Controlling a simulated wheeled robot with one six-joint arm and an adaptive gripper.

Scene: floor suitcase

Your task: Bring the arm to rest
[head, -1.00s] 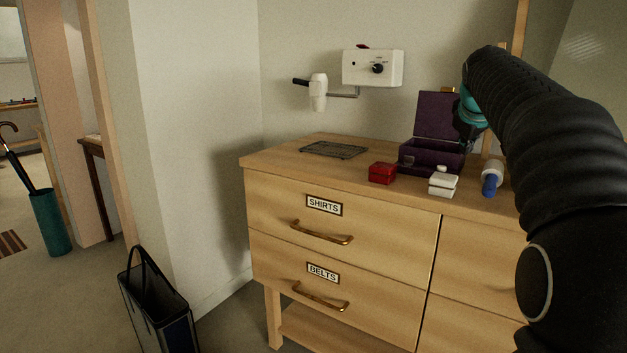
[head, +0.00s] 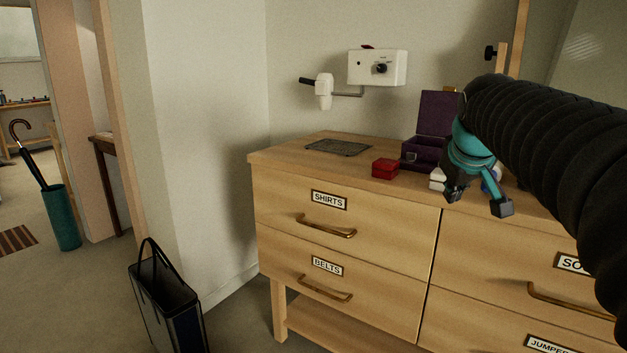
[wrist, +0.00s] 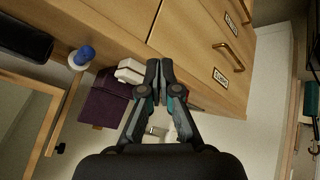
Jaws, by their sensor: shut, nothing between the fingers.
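My gripper (wrist: 159,72) is shut and empty in the wrist view, its two dark fingertips side by side. In the head view my gripper (head: 478,190) hangs at the right, on the near side of the dresser top. It partly hides the white boxes (head: 437,178) and the bottle behind it. My black ribbed arm reaches in from the right edge. Nothing hangs from the fingers.
An open purple case (head: 437,112), a red box (head: 385,168) and a dark rack (head: 339,147) sit on the wooden dresser (head: 285,185). A hair dryer (head: 323,92) is on the wall. A dark bag (head: 170,310) stands on the floor at left.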

